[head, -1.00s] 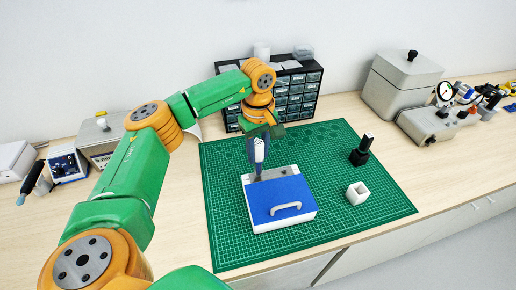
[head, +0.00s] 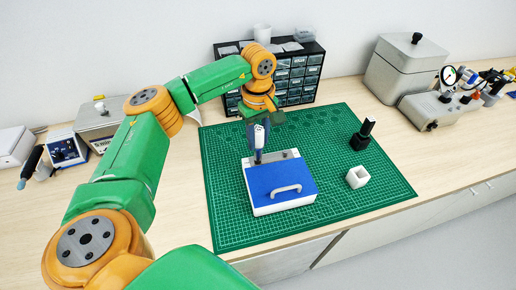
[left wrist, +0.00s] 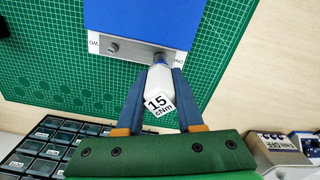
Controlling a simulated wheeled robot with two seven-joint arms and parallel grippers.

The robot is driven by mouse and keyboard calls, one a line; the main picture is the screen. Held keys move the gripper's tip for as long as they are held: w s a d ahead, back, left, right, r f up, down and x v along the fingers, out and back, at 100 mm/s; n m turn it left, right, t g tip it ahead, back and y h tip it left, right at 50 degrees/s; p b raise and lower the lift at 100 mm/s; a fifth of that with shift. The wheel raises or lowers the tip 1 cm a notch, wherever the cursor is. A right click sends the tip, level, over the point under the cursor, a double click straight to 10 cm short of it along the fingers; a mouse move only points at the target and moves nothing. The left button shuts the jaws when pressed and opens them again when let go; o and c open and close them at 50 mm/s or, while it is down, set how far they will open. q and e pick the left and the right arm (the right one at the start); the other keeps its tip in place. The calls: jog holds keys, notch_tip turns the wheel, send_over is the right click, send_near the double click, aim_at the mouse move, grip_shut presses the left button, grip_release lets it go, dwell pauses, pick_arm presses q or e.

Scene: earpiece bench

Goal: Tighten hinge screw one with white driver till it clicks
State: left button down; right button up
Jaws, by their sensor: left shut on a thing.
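A white box with a blue lid (head: 281,182) sits on the green mat, a handle at its front. A grey hinge strip (left wrist: 137,49) runs along its back edge, with a screw (left wrist: 113,47) near the end that seems marked TWO. My left gripper (head: 257,140) is shut on the white driver (left wrist: 159,92), whose end reads 15 cNm. The driver stands about upright over the strip's left end in the head view, by a partly hidden label that seems to read ONE. Its tip and the screw beneath are hidden. My right gripper is out of view.
A black driver stands in a black holder (head: 360,141) on the mat's right. An empty white square holder (head: 358,178) is in front of it. A drawer cabinet (head: 298,78) stands behind. Bench instruments line the left and right. The mat's front is clear.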

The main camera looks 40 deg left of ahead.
pick_arm(q)
jog(key=shift+f, duration=0.15)
jog(key=m, duration=0.2)
jog(key=shift+m+p, duration=0.3)
jog(key=m, duration=1.2)
